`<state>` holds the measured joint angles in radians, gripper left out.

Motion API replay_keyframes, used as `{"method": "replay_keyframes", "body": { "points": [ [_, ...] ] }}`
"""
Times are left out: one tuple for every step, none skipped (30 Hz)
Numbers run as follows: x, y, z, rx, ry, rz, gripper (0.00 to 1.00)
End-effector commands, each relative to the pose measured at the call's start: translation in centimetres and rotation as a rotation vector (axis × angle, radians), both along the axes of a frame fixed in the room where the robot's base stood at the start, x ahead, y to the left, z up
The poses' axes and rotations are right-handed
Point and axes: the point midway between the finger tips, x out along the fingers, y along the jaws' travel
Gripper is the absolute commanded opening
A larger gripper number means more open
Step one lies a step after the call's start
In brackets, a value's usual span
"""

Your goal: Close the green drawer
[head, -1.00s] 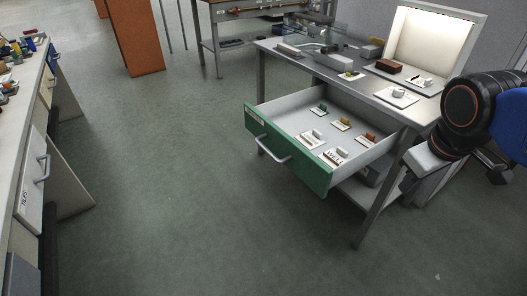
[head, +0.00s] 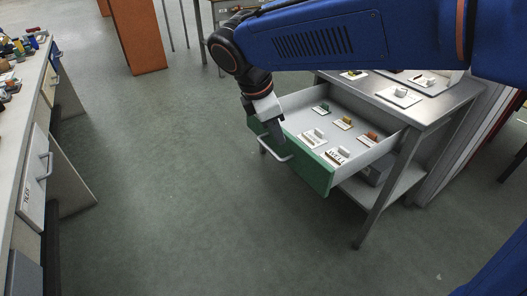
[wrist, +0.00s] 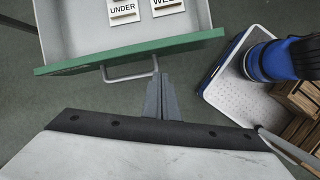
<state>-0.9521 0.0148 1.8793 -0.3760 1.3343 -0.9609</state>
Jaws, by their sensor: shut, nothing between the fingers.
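The green drawer (head: 318,172) stands pulled out from under the metal workbench, its open top showing a pale interior with several small labelled cards and blocks. Its grey bar handle (head: 284,156) is on the green front. My gripper (head: 276,138) is shut and empty, pointing down at the drawer front near the handle. In the wrist view the closed fingers (wrist: 164,90) lie beside the right end of the handle (wrist: 130,78), just outside the green front (wrist: 90,61). I cannot tell whether they touch it.
The workbench top (head: 437,107) holds cards and small items above the drawer. A bench with pale drawers (head: 33,180) runs along the left edge. An orange panel (head: 137,35) stands at the back. The green floor (head: 180,200) before the drawer is clear.

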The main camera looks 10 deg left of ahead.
Motion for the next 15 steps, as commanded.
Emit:
{"method": "replay_keyframes", "body": {
  "points": [
    [-0.4, 2.3, -0.4, -0.029, 0.008, 0.064, 0.00],
    [-0.7, 3.4, -0.5, -0.044, 0.010, 0.099, 0.00],
    [-1.0, 4.7, -0.7, -0.067, 0.015, 0.143, 0.00],
    [-1.2, 5.6, -0.8, -0.081, 0.018, 0.173, 0.00],
    [-1.5, 6.5, -1.0, -0.095, 0.020, 0.200, 0.00],
    [-1.8, 7.4, -1.1, -0.109, 0.023, 0.232, 0.00],
    [-2.0, 8.1, -1.2, -0.120, 0.025, 0.252, 0.00],
    [-2.2, 8.6, -1.3, -0.130, 0.026, 0.270, 0.00],
    [-2.4, 9.2, -1.4, -0.140, 0.028, 0.289, 0.00],
    [-2.5, 9.5, -1.4, -0.145, 0.028, 0.300, 0.00],
    [-2.6, 9.8, -1.4, -0.149, 0.028, 0.309, 0.00],
    [-2.7, 10.0, -1.5, -0.154, 0.029, 0.317, 0.00],
    [-2.7, 10.1, -1.6, -0.156, 0.030, 0.321, 0.00],
    [-2.7, 10.1, -1.7, -0.158, 0.030, 0.322, 0.00],
    [-2.6, 10.1, -1.9, -0.158, 0.031, 0.324, 0.00]
  ]
}}
